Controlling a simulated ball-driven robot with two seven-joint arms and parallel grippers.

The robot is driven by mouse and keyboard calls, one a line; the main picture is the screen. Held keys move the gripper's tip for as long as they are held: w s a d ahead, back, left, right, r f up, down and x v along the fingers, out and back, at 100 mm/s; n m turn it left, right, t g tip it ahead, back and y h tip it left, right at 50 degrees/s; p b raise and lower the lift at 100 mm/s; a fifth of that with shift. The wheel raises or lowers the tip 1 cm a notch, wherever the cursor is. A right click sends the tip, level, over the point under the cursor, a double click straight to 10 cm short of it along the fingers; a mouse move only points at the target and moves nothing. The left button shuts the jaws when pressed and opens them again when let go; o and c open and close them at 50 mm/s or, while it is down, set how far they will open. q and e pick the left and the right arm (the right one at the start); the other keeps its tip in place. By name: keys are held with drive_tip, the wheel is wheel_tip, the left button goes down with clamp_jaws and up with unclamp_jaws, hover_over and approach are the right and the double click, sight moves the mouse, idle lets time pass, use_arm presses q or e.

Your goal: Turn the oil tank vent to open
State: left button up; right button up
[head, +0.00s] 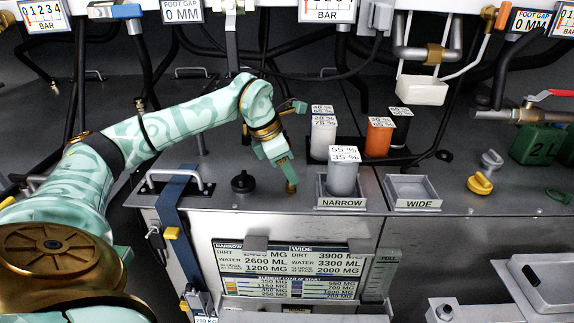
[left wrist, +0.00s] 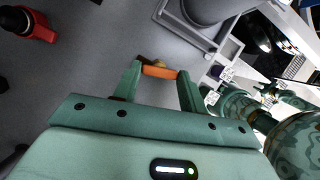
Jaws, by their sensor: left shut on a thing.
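My left gripper (head: 287,176) points down at the top of the grey cabinet, left of the tray marked NARROW. In the left wrist view its fingers (left wrist: 160,79) are shut on a small orange handle (left wrist: 160,72), which spans the gap between them. A small brass piece (left wrist: 157,62) shows just beyond the handle; it also shows under the gripper in the head view (head: 291,187). No label naming it the oil tank vent is readable, and the fingers hide its lower part. My right gripper is not in view.
A black knob (head: 243,182) stands left of the gripper. A white container (head: 343,172) sits in the NARROW tray (head: 340,203); the WIDE tray (head: 412,190) is empty. A blue strap (head: 170,215) and a metal handle (head: 176,180) are at the left. A yellow knob (head: 480,183) is at the right.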

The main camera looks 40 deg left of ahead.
use_arm(q)
drive_tip(key=n, duration=0.1)
drive_tip(key=n+y+p, duration=0.1)
drive_tip(key=n, duration=0.1)
drive_tip(key=shift+s+d+r+t, duration=0.1)
drive_tip(key=shift+d+r+t, duration=0.05)
drive_tip(key=shift+t, duration=0.15)
drive_tip(key=n+y+p, duration=0.1)
drive_tip(key=n+y, duration=0.1)
drive_tip(key=n, duration=0.3)
drive_tip(key=shift+d+p, duration=0.2)
drive_tip(key=shift+p, duration=0.15)
drive_tip(key=n+y+p, duration=0.1)
drive_tip(key=n, duration=0.3)
drive_tip(key=shift+d+y+p, duration=0.15)
drive_tip(key=shift+y+p, duration=0.2)
drive_tip(key=shift+y, duration=0.05)
drive_tip(key=shift+d+n+g+y+p, duration=0.1)
drive_tip(key=shift+n+g+y+p, duration=0.3)
drive_tip(key=shift+n, duration=0.8)
drive_tip(key=o, duration=1)
drive_tip(key=p+v, duration=0.1)
drive_tip(key=v, duration=1.5)
drive_tip(key=shift+r+p, duration=0.1)
drive_tip(key=shift+p, duration=0.25)
